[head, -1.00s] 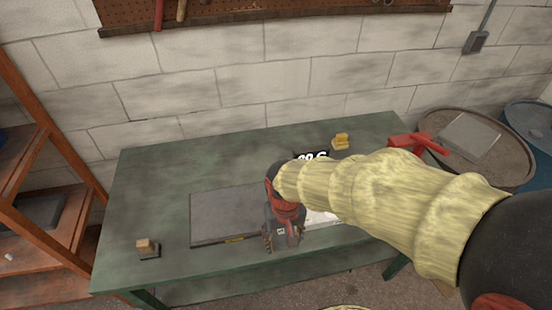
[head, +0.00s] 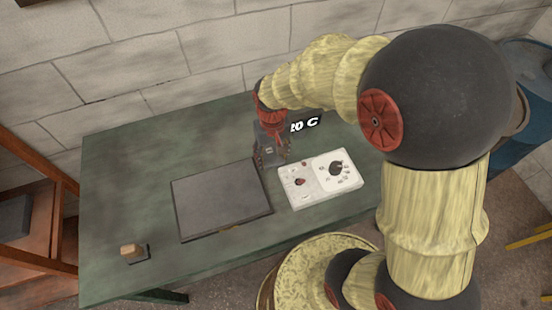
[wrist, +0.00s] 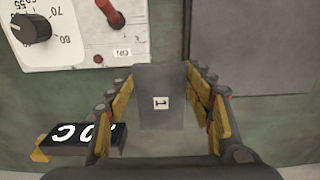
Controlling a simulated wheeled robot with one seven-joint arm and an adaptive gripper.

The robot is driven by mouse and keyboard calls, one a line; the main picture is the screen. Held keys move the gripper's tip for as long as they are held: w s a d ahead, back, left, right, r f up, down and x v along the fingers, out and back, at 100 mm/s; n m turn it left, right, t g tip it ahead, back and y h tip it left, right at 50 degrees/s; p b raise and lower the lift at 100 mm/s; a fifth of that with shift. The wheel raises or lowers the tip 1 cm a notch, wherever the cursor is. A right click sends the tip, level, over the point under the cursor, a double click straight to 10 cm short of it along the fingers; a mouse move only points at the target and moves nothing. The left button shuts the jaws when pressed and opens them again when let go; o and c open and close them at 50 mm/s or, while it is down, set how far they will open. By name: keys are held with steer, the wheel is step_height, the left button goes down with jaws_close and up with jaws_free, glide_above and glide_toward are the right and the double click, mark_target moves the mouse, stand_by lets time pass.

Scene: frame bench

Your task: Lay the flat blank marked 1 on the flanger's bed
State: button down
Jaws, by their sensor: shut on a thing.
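The flat blank marked 1 (wrist: 160,100) is a grey piece with a white label, between my gripper's yellow-padded fingers in the wrist view. My gripper (wrist: 162,108) is shut on it. In the head view my gripper (head: 272,158) points down behind the gap between a dark grey flat plate and a white control box; the blank cannot be made out there. The plate (head: 220,198), which looks like the flanger's bed, lies bare on the bench and also shows in the wrist view (wrist: 250,50). Whether the blank touches anything is unclear.
The white control box (head: 320,178) with a dial and red switch stands right of the plate. A black display reading 20 C (head: 305,124) is behind it. A small wooden-topped block (head: 133,252) sits front left on the green bench (head: 120,180). The bench's left back is clear.

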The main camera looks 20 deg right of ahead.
mark_target(276, 155)
steer(key=w+f, duration=0.1)
steer(key=w+d+f, duration=0.1)
steer(key=f, duration=0.1)
steer(key=w+d+f+b, duration=0.1)
steer(key=f, duration=0.1)
steer(key=shift+w+d+f, duration=0.2)
steer(key=shift+w, duration=0.05)
steer(key=shift+w+d+f+b, duration=0.15)
steer(key=shift+f+b, duration=0.45)
steer(key=shift+f, duration=1.15)
steer(key=shift+f, duration=0.15)
steer(key=c, duration=0.9)
jaws_free()
steer(key=shift+o, duration=0.5)
